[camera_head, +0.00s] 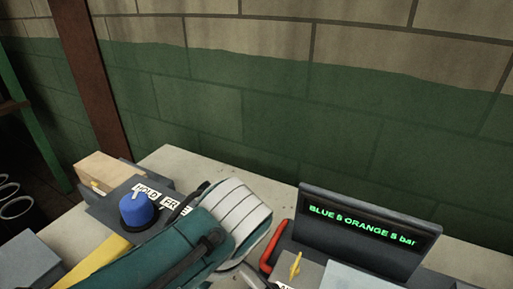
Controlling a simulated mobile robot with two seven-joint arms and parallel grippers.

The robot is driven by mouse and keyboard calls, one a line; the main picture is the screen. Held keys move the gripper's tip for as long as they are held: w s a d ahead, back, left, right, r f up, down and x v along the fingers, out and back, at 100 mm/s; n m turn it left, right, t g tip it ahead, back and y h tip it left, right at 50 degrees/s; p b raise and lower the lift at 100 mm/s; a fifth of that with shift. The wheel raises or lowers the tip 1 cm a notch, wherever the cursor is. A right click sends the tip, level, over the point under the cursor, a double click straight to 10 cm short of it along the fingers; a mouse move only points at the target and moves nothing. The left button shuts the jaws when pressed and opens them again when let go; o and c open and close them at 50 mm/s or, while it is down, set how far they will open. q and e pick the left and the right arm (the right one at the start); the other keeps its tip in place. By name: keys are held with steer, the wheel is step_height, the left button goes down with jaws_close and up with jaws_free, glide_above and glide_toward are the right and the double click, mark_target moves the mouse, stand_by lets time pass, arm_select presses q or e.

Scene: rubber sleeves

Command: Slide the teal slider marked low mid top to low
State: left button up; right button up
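I cannot make out a teal slider with low, mid and top marks. A large teal body (172,246) with a pale, lined curved part (240,212) fills the bottom middle and hides part of the bench; I cannot tell whether it is part of my arm. Dark, narrow pieces show on and beside it. No gripper fingers can be clearly made out.
A blue knob (137,208) sits on a dark box beside HOLD and FREE labels (147,191). A dark display (363,232) with green text stands right, near a red handle (274,246) and small yellow lever (295,264). The brick wall (240,110) is behind the bench.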

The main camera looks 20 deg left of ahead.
arm_select(q)
jaws_close()
stand_by(0.6)
steer(key=shift+f, duration=0.1)
stand_by(0.8)
